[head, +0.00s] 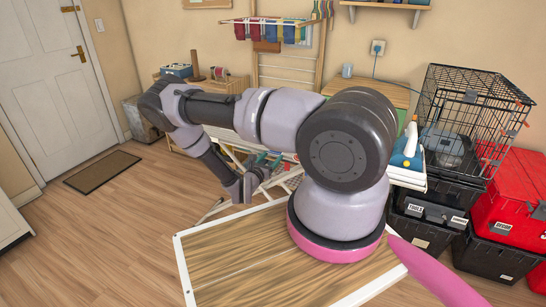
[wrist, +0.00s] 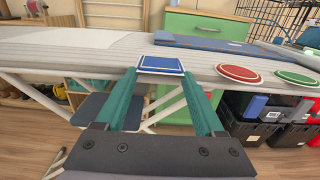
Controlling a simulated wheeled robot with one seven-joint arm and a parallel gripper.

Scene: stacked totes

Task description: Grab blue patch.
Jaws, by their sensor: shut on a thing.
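The blue patch (wrist: 161,64) is a small rectangle with a white border at the near edge of the ironing board, in the wrist view. My gripper (wrist: 165,74) has its two teal fingers at the left and right sides of the patch, shut on it. The patch looks flat and level with the board top; whether it still touches the board I cannot tell. In the head view my gripper (head: 266,163) is beyond my arm, over the board, and the patch cannot be made out there.
A red oval patch (wrist: 239,74) and a green oval patch (wrist: 297,79) lie to the right on the ironing board (wrist: 50,58). A folded blue cloth (wrist: 205,46) lies behind them. Black and red totes (head: 510,205) and a wire crate (head: 470,110) stand at the right. Floor is clear at the left.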

